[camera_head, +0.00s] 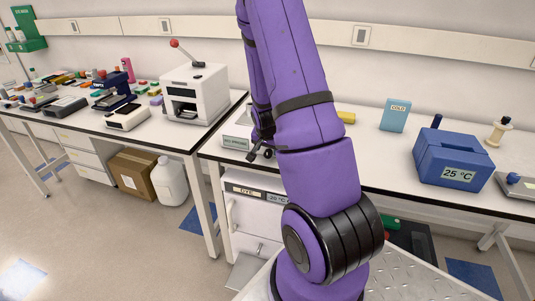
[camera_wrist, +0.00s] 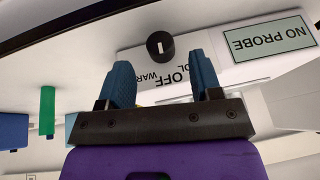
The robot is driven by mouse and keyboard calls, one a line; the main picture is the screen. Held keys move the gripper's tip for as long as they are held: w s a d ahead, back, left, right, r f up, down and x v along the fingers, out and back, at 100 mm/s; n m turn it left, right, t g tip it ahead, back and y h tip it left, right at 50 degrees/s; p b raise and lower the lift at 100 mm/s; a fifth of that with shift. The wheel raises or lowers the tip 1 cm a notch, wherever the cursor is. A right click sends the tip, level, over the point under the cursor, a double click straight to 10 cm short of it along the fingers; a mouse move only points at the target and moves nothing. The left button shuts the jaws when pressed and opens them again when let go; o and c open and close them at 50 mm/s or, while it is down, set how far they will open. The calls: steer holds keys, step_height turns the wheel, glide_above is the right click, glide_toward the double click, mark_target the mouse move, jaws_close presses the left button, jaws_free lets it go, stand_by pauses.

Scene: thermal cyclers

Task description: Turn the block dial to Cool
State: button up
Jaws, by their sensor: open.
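The block dial (camera_wrist: 158,40) is a round black knob with a short white mark on its face, in the wrist view. It sits on a white panel with upside-down lettering: OFF (camera_wrist: 177,75), part of WARM and the letters "OL"; my fingers cover the rest. My gripper (camera_wrist: 162,75) has two blue fingers, open and empty. The dial stands just beyond the fingertips, roughly between them, with no contact visible. In the head view the white device (camera_head: 228,133) is partly behind my purple arm; the dial is hidden there, and my gripper (camera_head: 263,148) shows only in part.
A NO PROBE display (camera_wrist: 270,38) lies beside the dial on the panel. On the bench (camera_head: 385,177) stand a blue 25 °C box (camera_head: 452,150), a COLD pack (camera_head: 395,115) and a yellow item (camera_head: 346,117). A white lever machine (camera_head: 195,92) stands on the left bench.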

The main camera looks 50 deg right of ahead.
mark_target(268, 152)
steer(key=shift+x, duration=2.05)
steer(key=shift+c, duration=0.2)
steer(key=c, duration=0.9)
